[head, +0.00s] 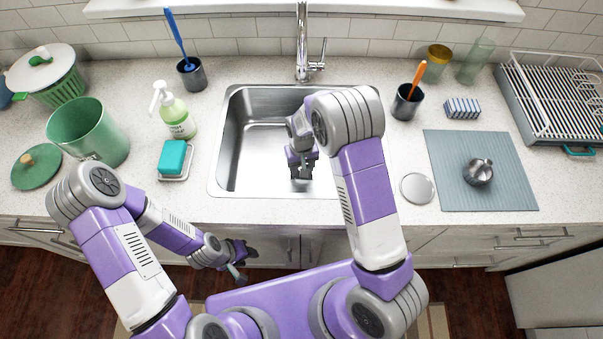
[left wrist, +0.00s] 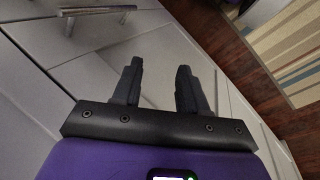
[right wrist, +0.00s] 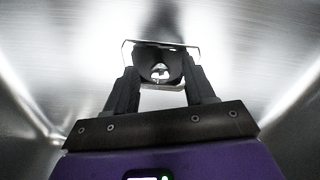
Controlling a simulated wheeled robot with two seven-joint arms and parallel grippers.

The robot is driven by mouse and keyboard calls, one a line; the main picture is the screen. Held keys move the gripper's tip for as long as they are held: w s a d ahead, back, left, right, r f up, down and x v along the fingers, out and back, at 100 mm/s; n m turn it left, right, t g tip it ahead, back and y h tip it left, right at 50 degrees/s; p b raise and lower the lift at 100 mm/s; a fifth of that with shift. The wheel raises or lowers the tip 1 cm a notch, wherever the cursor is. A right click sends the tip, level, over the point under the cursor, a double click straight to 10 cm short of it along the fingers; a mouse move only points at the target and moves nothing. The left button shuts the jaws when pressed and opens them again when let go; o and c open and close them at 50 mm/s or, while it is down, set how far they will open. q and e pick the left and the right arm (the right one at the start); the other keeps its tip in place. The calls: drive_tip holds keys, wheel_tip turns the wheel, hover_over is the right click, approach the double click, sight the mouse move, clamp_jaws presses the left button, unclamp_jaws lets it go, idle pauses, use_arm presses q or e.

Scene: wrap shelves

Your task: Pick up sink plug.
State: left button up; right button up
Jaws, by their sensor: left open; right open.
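The sink plug looks to be the dark round piece with a shiny knob (right wrist: 160,72) in the right wrist view, low in the steel sink (head: 232,150). A pale, squarish metal outline surrounds it. My right gripper (head: 302,177) points down inside the sink. It is open, with its fingers (right wrist: 160,88) on either side of the plug in that view; I cannot tell whether they touch it. In the head view the gripper mostly hides the plug. My left gripper (head: 243,262) is open and empty, in front of the cabinets below the counter edge; it also shows in the left wrist view (left wrist: 158,78).
The faucet (head: 302,45) stands behind the sink. Left are a soap bottle (head: 177,118), a teal sponge (head: 173,156) and a green pot (head: 87,133). Right are a brush cup (head: 406,103), a round metal disc (head: 417,188), a grey mat (head: 465,143) and a dish rack (head: 548,90).

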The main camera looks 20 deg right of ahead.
drive_tip(key=shift+c, duration=0.5)
clamp_jaws()
